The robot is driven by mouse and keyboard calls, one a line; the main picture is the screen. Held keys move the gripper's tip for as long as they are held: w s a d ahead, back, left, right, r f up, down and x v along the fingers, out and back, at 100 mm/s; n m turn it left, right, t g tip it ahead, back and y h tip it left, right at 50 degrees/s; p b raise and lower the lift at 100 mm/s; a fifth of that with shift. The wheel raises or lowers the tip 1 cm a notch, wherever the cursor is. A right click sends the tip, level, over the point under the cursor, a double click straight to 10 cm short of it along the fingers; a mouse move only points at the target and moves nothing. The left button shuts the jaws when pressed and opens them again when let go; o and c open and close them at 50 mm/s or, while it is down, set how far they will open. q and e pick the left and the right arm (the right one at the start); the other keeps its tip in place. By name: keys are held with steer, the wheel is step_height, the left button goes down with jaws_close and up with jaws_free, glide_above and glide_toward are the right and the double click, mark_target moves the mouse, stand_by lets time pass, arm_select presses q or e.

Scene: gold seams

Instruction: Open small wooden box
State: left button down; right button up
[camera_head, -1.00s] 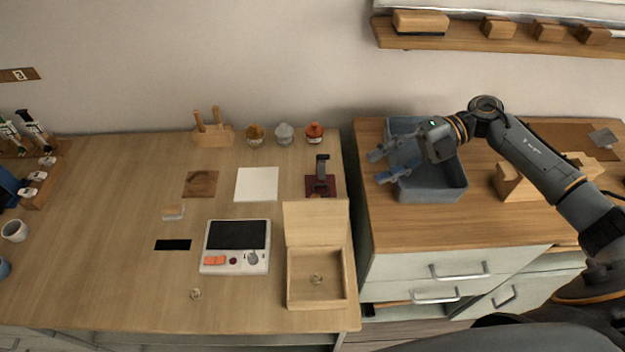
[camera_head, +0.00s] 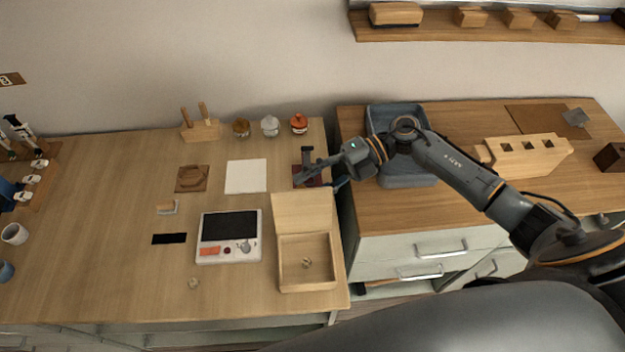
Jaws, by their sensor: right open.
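The small wooden box (camera_head: 306,288) stands near the front right corner of the left worktop. Its lid (camera_head: 302,211) is raised and leans back at the rear edge, so the inside shows. A small round, pale object (camera_head: 307,263) lies on the box floor. My right gripper (camera_head: 318,181) is open, behind the raised lid and over the dark red stand (camera_head: 307,168), which it partly hides. Whether it touches the lid or the stand I cannot tell. My left gripper is out of view.
A white device with a dark screen (camera_head: 229,238) lies just left of the box. A blue-grey bin (camera_head: 408,181) stands on the right cabinet behind my right arm. A white sheet (camera_head: 246,176) and several small jars are farther back. The front left worktop is mostly clear.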

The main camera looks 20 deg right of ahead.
jaws_close()
steer(key=shift+s, duration=0.1)
steer(key=shift+s+a+r+n+t+h+p, duration=0.15)
steer(key=shift+s+r+n+t+p, duration=0.1)
steer(key=shift+s+n, duration=0.25)
steer(key=shift+s+a+r+n+t+h+p, duration=0.15)
steer(key=shift+s+r+n+t+p, duration=0.1)
steer(key=shift+s+n, duration=0.25)
jaws_free()
steer(key=v, duration=1.2)
